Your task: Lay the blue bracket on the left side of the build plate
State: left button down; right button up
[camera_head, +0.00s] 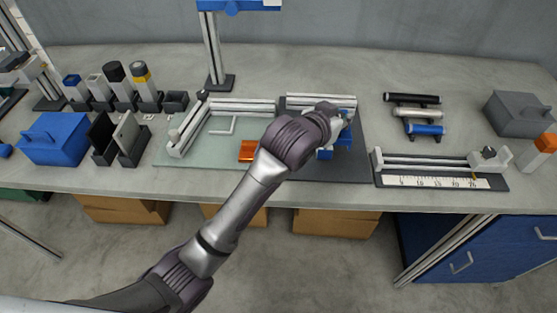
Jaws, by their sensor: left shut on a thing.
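My left arm reaches across the middle of the head view to its gripper (337,128), seen from behind over the dark grey plate. Blue parts (343,141) show around the gripper's end; they appear to be the blue bracket in its jaws, mostly hidden by the wrist. The fingertips are hidden. A pale green plate (190,154) lies to the left, with silver rails and a white L-shaped mark. The dark plate (352,170) has a rail at its back. I cannot tell which is the build plate. My right gripper is out of view.
An orange part (247,151) lies at the pale plate's right front, beside my forearm. A blue box (54,138) and dark holders stand left. A ruler fixture (440,181) and several cylinders (412,98) are right; a post (212,50) rises behind.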

pick_arm(q)
jog(key=w+a+f, duration=0.1)
jog(key=a+f, duration=0.2)
jog(key=w+a+f+p, duration=0.1)
jog(key=w+a+f, duration=0.1)
jog(key=a+f, duration=0.1)
jog(key=w+a+f+p, duration=0.1)
jog(key=a+f, duration=0.3)
jog(key=shift+w+f, duration=0.3)
jog(key=shift+f, duration=0.05)
jog(key=shift+a+f, duration=0.1)
jog(key=shift+f, duration=0.25)
jog(key=c, duration=0.9)
grip_release()
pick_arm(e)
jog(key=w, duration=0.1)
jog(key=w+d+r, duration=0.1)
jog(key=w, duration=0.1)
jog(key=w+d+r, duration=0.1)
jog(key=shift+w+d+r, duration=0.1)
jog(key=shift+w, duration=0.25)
